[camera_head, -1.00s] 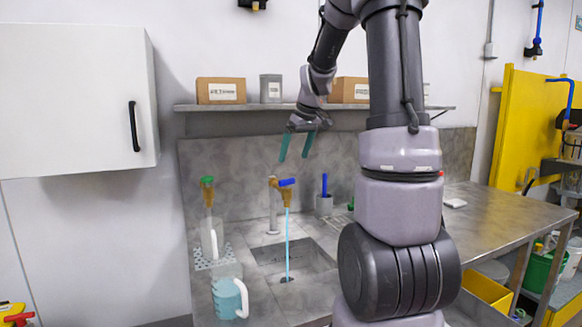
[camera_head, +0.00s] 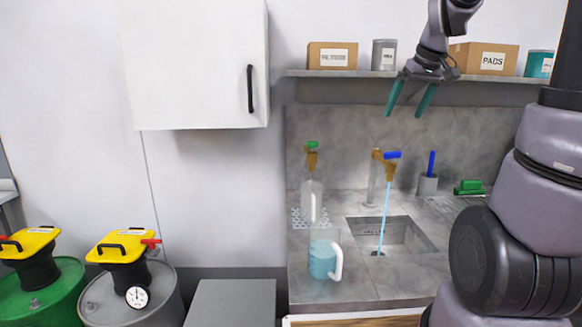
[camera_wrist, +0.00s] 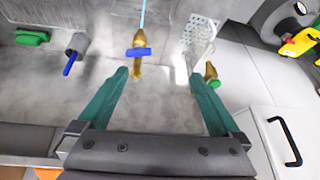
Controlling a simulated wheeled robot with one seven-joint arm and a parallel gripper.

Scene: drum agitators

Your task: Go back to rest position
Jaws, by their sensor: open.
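My gripper (camera_head: 409,101) has two teal fingers, spread apart with nothing between them. In the head view it hangs in front of the wall shelf, above the sink and the blue-handled tap. In the wrist view my gripper (camera_wrist: 160,88) points down toward the sink area, and the blue tap handle (camera_wrist: 138,52) shows between and beyond the fingers. The brass tap (camera_head: 390,168) runs a thin blue stream into the sink (camera_head: 425,240). A clear jug (camera_head: 322,262) with bluish liquid and a white handle stands on the counter left of the sink.
A shelf (camera_head: 330,74) holds boxes and tins close behind my gripper. A white wall cabinet (camera_head: 195,65) hangs to the left. Drums with yellow tops (camera_head: 122,246) stand at lower left.

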